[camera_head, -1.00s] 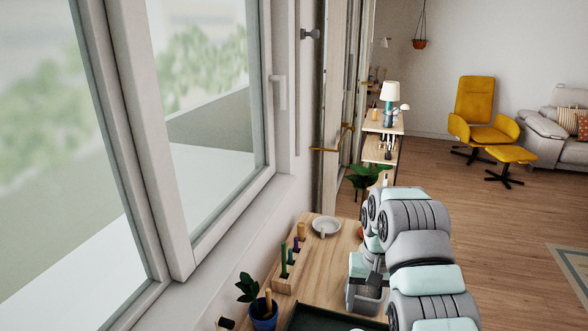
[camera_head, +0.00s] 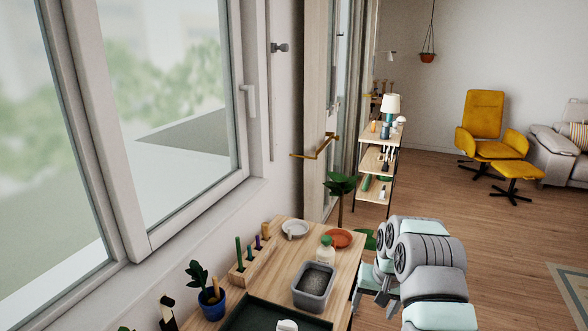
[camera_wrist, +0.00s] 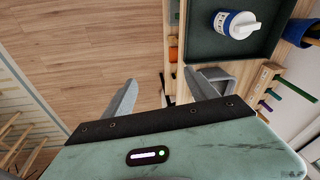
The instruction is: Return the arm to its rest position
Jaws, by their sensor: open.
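My gripper (camera_head: 381,297) hangs beside the right edge of the wooden bench (camera_head: 343,275) in the head view, with my arm folded at the lower right. In the wrist view my gripper (camera_wrist: 160,90) shows its two grey fingers spread apart, with nothing between them but the floor beyond. The grey bin (camera_head: 314,286) with dark contents stands on the bench, left of and apart from my gripper. It also shows partly behind a finger in the wrist view (camera_wrist: 215,74).
A shelf (camera_head: 374,160) stands behind. Open floor (camera_head: 500,240) lies to the right.

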